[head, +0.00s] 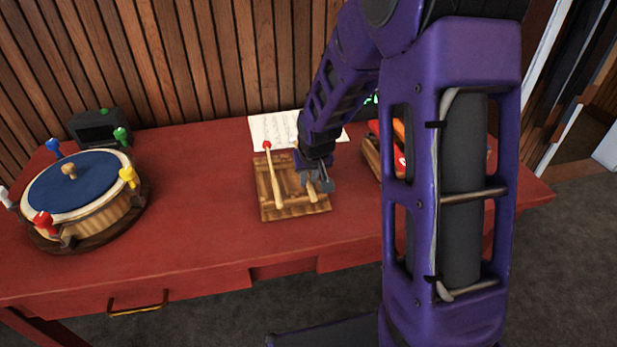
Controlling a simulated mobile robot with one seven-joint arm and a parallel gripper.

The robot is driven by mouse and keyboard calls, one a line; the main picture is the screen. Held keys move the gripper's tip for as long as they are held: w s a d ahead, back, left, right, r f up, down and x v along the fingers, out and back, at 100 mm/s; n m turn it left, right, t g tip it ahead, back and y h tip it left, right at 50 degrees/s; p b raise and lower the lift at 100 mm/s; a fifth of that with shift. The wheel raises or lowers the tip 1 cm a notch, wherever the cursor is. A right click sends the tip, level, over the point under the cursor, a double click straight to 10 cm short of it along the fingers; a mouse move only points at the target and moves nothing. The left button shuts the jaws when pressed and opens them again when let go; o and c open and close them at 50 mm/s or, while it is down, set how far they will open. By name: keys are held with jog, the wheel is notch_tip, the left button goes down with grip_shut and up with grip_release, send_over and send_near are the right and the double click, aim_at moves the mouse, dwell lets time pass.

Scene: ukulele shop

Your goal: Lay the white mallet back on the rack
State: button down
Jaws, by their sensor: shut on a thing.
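The wooden rack (264,203) is a small slatted board lying on the red table. A mallet with a red head (267,145) and a pale handle lies lengthwise on its left part. My gripper (316,184) is over the rack's right part, shut on a second pale stick, which I take to be the white mallet (311,194). Its lower handle end shows just left of my fingers. Its head is mostly hidden by my gripper and wrist. I cannot tell whether this mallet touches the rack or hangs just above it.
The red table (200,240) is clear in front of the rack. A blue-topped drum (75,185) with coloured pegs stands left, a black box (98,127) behind it. Sheet music (270,128) lies behind the rack. Red and wooden items (372,152) are right, partly hidden by my arm.

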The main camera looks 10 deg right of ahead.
jog(key=c, duration=0.8)
grip_release()
jog(key=shift+o, duration=0.2)
jog(key=shift+r, duration=0.1)
